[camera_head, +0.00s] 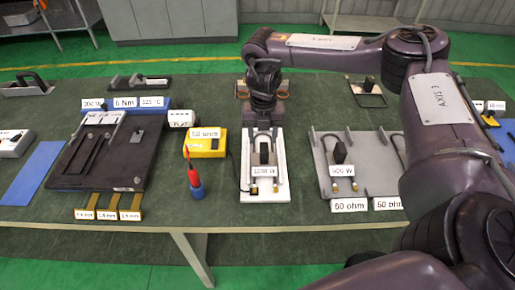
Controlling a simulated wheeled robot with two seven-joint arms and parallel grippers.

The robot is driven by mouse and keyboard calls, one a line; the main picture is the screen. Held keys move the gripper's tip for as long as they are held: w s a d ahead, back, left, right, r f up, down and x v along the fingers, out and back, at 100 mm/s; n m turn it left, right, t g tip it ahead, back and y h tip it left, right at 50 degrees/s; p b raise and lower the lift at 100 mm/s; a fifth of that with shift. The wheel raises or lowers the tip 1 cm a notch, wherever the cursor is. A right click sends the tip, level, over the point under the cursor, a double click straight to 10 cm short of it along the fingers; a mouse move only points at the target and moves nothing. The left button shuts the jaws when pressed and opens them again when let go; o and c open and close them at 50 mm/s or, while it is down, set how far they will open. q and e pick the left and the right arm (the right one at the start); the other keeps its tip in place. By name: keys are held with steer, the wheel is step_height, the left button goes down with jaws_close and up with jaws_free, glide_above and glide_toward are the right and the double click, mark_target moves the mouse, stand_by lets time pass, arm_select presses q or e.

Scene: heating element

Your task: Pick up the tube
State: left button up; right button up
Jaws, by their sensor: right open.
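A U-shaped heating tube (262,178) with a dark block lies on a white board (247,147) at the middle of the table. A label at its near end appears to read 1200 W. My right arm reaches in from the right, and its gripper (263,130) points down over the far end of the white board. It is open, with no object visible between its fingers. The dark block is just in front of the gripper; whether they touch cannot be told. My left gripper is out of view.
A yellow meter (205,148) and a red-handled screwdriver in a blue cup (195,182) stand left of the board. A dark fixture (125,165) is further left. My right arm hides part of the right side. Green table shows between items.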

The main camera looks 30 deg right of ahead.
mark_target(265, 147)
steer(key=f+p, duration=0.1)
steer(key=f, duration=0.1)
steer(key=s+f+p, duration=0.1)
steer(key=shift+s+f, duration=0.15)
steer(key=shift+f, duration=0.25)
step_height(265, 147, down, 2)
steer(key=shift+f, duration=0.5)
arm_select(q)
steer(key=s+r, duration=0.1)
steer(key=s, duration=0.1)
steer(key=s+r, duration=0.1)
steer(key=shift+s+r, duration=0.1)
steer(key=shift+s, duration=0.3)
arm_select(e)
steer(key=shift+w, duration=0.2)
jaws_close()
